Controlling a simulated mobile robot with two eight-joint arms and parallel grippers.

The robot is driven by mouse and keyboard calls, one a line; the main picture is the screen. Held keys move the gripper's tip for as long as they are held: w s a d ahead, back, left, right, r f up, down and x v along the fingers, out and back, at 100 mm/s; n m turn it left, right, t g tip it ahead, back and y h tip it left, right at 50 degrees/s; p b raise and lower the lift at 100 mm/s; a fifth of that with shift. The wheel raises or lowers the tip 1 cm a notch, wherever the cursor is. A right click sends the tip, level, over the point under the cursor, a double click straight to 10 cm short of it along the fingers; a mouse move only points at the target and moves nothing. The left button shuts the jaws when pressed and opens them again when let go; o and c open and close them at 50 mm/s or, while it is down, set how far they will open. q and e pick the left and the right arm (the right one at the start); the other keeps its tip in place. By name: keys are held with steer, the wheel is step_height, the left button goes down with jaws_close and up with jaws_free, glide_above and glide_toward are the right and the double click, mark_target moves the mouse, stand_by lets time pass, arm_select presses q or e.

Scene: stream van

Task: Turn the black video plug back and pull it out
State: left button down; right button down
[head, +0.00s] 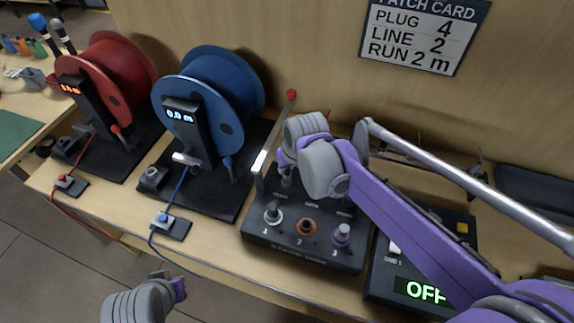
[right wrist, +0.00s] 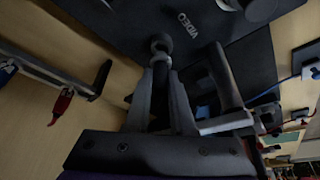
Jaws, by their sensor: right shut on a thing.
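The black video plug (right wrist: 160,48) stands in the dark panel beside the VIDEO label in the right wrist view. My right gripper (right wrist: 164,78) is shut on it, with a finger on either side of its body. In the head view my right gripper (head: 287,168) reaches down to the back row of the connector panel (head: 300,254); its own wrist hides most of the plug there. How far the plug is turned cannot be told. My left gripper (head: 171,281) is low at the front, off the table and away from the panel; its finger opening is unclear.
A blue reel (head: 215,90) and a red reel (head: 120,75) stand left of the panel. An upright bar with a red tip (head: 291,96) is close beside my right gripper. Cables cross the front edge.

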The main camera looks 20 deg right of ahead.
steer(key=shift+r, duration=0.15)
steer(key=shift+r+p, duration=1.1)
steer(key=shift+r, duration=0.25)
steer(key=shift+s+f, duration=0.1)
